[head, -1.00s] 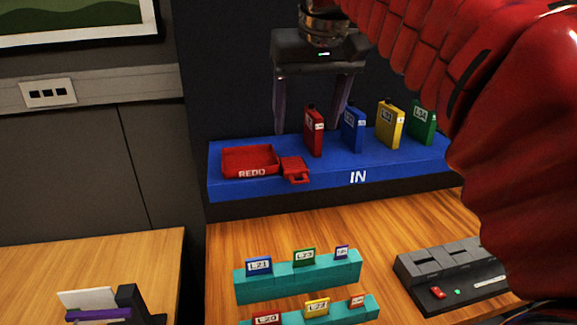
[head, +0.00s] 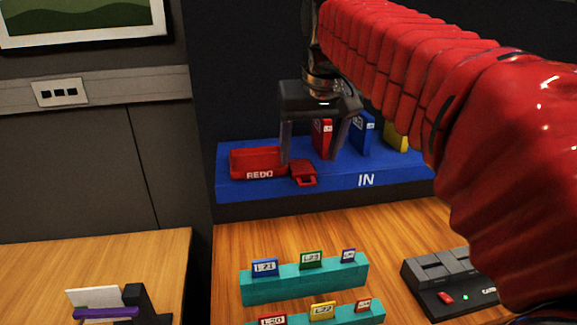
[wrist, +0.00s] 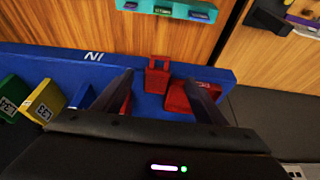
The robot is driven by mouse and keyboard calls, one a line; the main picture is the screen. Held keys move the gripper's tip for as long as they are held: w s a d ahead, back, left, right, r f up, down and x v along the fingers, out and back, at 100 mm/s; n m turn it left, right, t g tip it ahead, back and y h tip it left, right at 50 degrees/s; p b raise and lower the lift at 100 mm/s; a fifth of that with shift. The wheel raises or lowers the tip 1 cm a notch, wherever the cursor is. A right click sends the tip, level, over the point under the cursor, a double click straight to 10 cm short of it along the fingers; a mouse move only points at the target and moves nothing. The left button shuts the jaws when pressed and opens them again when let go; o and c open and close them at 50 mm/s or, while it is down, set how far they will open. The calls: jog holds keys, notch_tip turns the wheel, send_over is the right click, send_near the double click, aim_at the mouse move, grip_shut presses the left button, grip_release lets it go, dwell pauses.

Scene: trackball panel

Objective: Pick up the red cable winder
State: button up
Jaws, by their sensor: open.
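The red cable winder (head: 304,178) appears to be the small red piece with a handle-like loop at the front of the blue IN shelf (head: 400,182), right of the red REDO tray (head: 257,163). It also shows in the wrist view (wrist: 157,76), between the fingertips as seen from above. My gripper (head: 311,158) is open and empty, pointing down above the shelf. Its fingers appear above and behind the winder, apart from it. In the wrist view, the right finger overlaps the REDO tray (wrist: 178,100).
A red tagged block (head: 321,140) stands close behind the gripper's fingers, partly hidden. Blue (head: 362,135) and yellow (head: 397,138) blocks stand to its right. Teal racks (head: 305,282) with tags and a dark device (head: 440,280) sit on the wooden table below.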

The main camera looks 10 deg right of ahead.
aim_at(307, 169)
jog(key=shift+w+f, duration=0.25)
jog(key=shift+f, duration=0.45)
jog(key=shift+x, duration=2.6)
jog(key=shift+d, duration=0.1)
jog(key=shift+c, duration=0.2)
jog(key=c, duration=1.2)
jog(key=shift+r, duration=0.15)
notch_tip(307, 169, up, 10)
